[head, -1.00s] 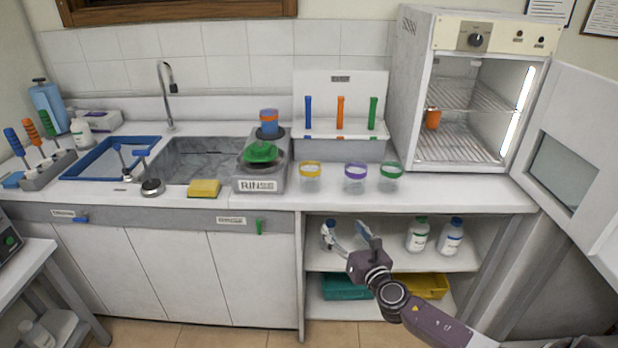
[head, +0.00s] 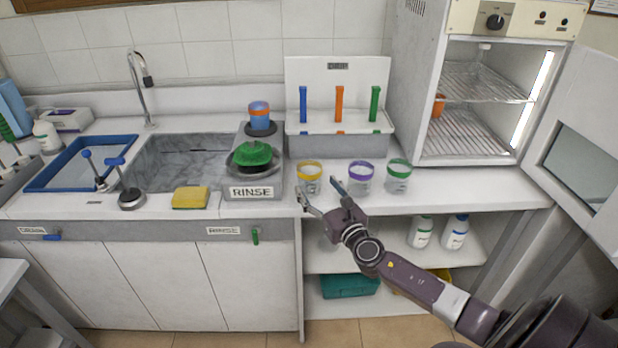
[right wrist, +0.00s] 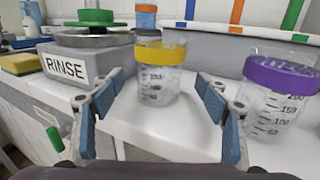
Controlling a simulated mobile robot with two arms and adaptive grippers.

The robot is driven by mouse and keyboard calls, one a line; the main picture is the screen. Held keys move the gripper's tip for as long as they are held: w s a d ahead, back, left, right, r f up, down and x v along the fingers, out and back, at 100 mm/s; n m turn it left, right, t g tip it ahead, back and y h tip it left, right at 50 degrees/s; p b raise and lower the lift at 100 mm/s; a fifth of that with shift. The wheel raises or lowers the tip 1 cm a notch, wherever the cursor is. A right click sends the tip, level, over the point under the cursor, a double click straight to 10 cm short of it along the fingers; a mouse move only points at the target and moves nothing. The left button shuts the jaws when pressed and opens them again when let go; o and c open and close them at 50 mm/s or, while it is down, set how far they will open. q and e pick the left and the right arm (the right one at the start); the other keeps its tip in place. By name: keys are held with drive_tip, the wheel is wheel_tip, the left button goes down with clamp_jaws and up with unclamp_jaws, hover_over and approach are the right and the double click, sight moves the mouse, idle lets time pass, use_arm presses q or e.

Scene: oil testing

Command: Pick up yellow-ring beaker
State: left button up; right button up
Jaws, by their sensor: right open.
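The yellow-ring beaker (head: 309,179) is clear with a yellow band at its top. It stands upright on the white counter, just right of the rinse station. In the right wrist view the beaker (right wrist: 158,75) stands ahead, between and beyond the two blue-padded fingers. My right gripper (head: 319,188) is open and empty, in front of the beaker near the counter's front edge. The gripper (right wrist: 160,108) does not appear to touch the beaker. My left gripper is not in view.
A purple-ring beaker (head: 361,178) stands close on the right, with a green-ring beaker (head: 398,176) beyond it. The rinse station (head: 252,187) is close on the left. A rack (head: 337,145) stands behind. The oven (head: 465,100) is open at the right.

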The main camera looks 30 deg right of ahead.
sight(315, 185)
drive_tip(key=w, duration=0.3)
drive_tip(key=shift+w+d, duration=0.15)
drive_tip(key=shift+d, duration=0.05)
drive_tip(key=shift+w+d+f, duration=0.1)
drive_tip(key=shift+w+f, duration=0.05)
drive_tip(key=shift+w, duration=1.1)
drive_tip(key=c, duration=0.7)
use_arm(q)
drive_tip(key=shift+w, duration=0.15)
use_arm(e)
drive_tip(key=c, duration=0.6)
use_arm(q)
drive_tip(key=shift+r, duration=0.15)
